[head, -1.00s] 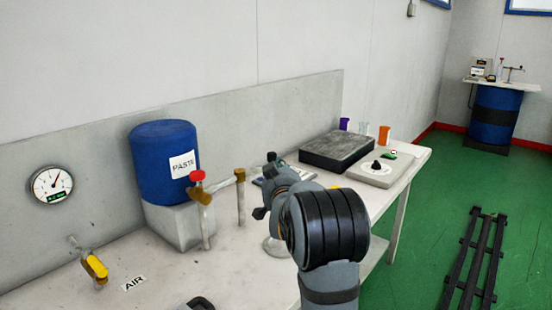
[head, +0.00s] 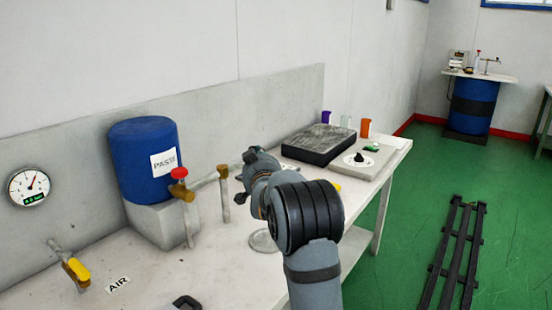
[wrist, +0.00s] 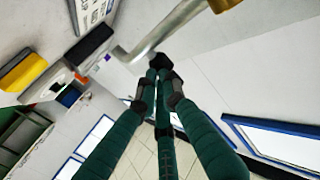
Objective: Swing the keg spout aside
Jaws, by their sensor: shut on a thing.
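The blue keg (head: 143,165), labelled PASTE, stands on a grey block (head: 165,222) at the back of the bench. Its valve with a red handle (head: 179,173) feeds a spout: a side arm, a brass elbow (head: 222,172) and a grey pipe (head: 225,203) hanging down. My gripper (head: 240,185) is just right of the spout, and my wrist hides part of it. In the wrist view the dark fingers (wrist: 160,75) are closed together by the grey spout pipe (wrist: 165,35), with brass (wrist: 222,4) at its upper end. The exact contact is hard to see.
A yellow-handled air valve (head: 77,270) and a gauge (head: 29,187) are at the left. A dark slab (head: 318,143), a white plate with a black knob (head: 358,160) and small coloured cups (head: 365,127) stand at the right.

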